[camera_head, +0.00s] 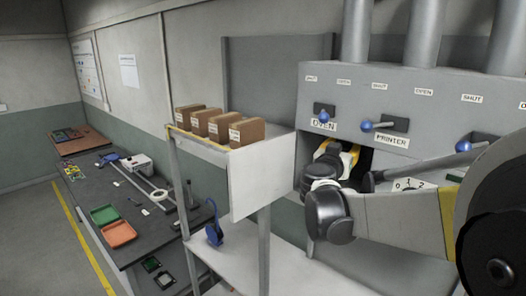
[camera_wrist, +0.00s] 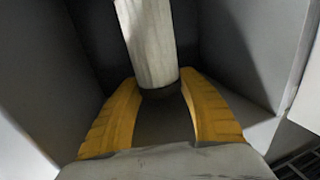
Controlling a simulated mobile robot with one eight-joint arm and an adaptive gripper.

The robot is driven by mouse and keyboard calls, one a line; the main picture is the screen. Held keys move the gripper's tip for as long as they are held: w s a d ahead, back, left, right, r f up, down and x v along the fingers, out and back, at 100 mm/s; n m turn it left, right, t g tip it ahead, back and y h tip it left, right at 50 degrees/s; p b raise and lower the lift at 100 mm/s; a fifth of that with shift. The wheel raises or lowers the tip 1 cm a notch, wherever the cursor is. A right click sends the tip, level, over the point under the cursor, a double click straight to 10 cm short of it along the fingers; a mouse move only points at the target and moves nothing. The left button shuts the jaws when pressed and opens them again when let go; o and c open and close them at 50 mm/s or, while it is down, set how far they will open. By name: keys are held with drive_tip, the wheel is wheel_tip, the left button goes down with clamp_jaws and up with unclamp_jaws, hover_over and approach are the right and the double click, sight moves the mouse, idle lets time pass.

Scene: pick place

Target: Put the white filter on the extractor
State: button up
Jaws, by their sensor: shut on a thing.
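The white filter (camera_wrist: 150,42) is a long, ribbed white cylinder with a dark end cap, reaching up out of the top of the wrist view. The yellow fingers of my gripper (camera_wrist: 160,88) are shut on its dark end. In the head view, my gripper (camera_head: 335,156) is inside the dark opening low in the extractor (camera_head: 440,92), a grey wall unit with thick pipes on top. The filter cannot be made out clearly there. Its far end is out of view in the wrist view, so I cannot tell whether it touches a mount.
Grey walls enclose the filter closely in the wrist view. Blue-knobbed levers (camera_head: 368,126) stick out of the extractor's front. Left of it, a shelf rack (camera_head: 262,178) carries several brown boxes (camera_head: 236,130). A dark workbench (camera_head: 140,235) with trays stands farther left.

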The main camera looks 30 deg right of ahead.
drive_tip(key=shift+f, duration=1.7)
drive_tip(key=shift+s, duration=0.1)
drive_tip(key=shift+f, duration=0.25)
drive_tip(key=o, duration=1.4)
drive_tip(key=shift+c, duration=0.2)
drive_tip(key=shift+r, duration=0.1)
drive_tip(key=shift+r, duration=0.1)
drive_tip(key=shift+a+r, duration=0.15)
drive_tip(key=shift+a, duration=0.05)
drive_tip(key=b+v, duration=0.1)
drive_tip(key=v, duration=1.1)
